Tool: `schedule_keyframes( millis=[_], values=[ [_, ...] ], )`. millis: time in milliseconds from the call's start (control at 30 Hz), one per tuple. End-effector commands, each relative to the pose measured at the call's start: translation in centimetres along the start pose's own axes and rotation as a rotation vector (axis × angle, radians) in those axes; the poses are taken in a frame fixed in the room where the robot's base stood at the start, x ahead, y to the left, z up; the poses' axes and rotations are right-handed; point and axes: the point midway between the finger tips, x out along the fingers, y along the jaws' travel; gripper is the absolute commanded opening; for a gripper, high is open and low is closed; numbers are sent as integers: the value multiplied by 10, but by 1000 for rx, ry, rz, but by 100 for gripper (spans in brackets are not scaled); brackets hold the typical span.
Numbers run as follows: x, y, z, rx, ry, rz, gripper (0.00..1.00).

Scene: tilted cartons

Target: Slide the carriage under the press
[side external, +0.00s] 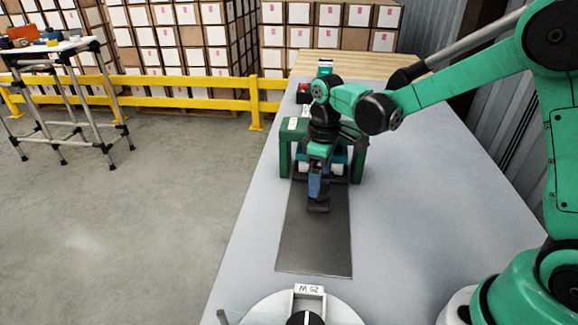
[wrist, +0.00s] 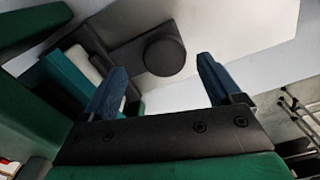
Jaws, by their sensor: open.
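The press (side external: 289,145) is a green frame straddling the far end of a dark, flat track on the table. The carriage, which looks like a teal and white block (side external: 337,168), sits at the press opening, partly hidden by my arm. A dark bar with a round black knob (wrist: 165,55) extends from it, and the bar's front end (side external: 318,208) shows over the track. My gripper (side external: 317,185) points down just in front of the press. In the wrist view its blue fingers (wrist: 162,66) are open, with the knob between them and gaps on both sides. Contact cannot be told.
The dark track (side external: 314,245) is bare in front of the carriage. A round white fixture (side external: 262,312) with a labelled bracket is at the near edge. The table's right side (side external: 410,190) is clear.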

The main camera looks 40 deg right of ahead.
Motion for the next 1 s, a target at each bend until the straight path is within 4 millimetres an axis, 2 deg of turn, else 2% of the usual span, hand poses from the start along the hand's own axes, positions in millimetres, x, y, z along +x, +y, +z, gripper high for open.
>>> schedule_keyframes(
  millis=[100, 300, 700, 867, 1000],
  values=[
    [-18, 0, 0, 0, 0, 1, 85],
    [-37, 0, 0, 1, 1, 2, 85],
    [-41, -1, 2, 9, 9, 6, 85],
    [-58, -9, 13, 79, 82, 46, 85],
    [-78, -22, 32, 193, 210, 98, 85]
  ],
)
